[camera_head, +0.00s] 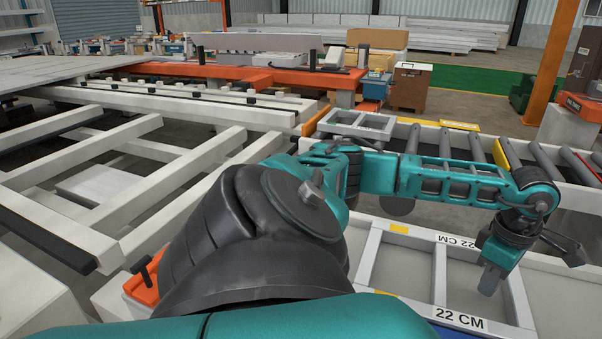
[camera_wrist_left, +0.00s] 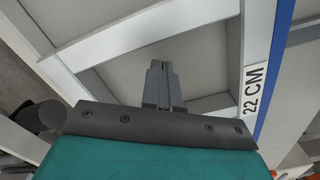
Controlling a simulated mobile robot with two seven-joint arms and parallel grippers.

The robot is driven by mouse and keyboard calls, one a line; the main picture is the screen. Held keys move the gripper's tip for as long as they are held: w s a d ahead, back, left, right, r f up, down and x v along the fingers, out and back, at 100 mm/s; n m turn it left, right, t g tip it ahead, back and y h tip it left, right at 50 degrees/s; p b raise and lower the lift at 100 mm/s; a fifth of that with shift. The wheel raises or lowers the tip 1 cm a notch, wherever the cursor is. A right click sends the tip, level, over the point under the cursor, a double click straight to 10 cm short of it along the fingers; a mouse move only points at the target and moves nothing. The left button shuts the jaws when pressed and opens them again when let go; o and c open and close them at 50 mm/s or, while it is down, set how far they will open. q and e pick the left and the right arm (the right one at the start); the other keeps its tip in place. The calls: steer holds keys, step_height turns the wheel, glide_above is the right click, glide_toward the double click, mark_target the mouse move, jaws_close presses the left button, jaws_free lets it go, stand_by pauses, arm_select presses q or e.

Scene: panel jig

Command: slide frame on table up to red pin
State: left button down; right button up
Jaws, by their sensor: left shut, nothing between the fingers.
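In the left wrist view a frame bar (camera_wrist_left: 150,33) runs across above the fingers, and the rail label (camera_wrist_left: 255,90) is at right. My left gripper (camera_head: 489,284) points down over the frame's right part. Its fingers (camera_wrist_left: 162,70) are shut and empty; I cannot tell whether they touch the frame. I cannot make out a red pin. My right gripper is not in view.
A roller conveyor (camera_head: 478,152) runs behind the table. A smaller grey frame (camera_head: 355,124) lies at its left end. White beams (camera_head: 180,190) fill the left side. My arm hides the table's left part.

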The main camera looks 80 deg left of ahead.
arm_select(q)
step_height(320, 180, up, 2)
steer(key=shift+r+p, duration=0.25)
steer(key=shift+p, duration=0.7)
step_height(320, 180, up, 2)
steer(key=shift+p, duration=0.75)
steer(key=shift+r+p, duration=0.5)
steer(key=shift+r, duration=0.15)
step_height(320, 180, up, 3)
steer(key=shift+r+p, duration=0.15)
steer(key=shift+p, duration=1.05)
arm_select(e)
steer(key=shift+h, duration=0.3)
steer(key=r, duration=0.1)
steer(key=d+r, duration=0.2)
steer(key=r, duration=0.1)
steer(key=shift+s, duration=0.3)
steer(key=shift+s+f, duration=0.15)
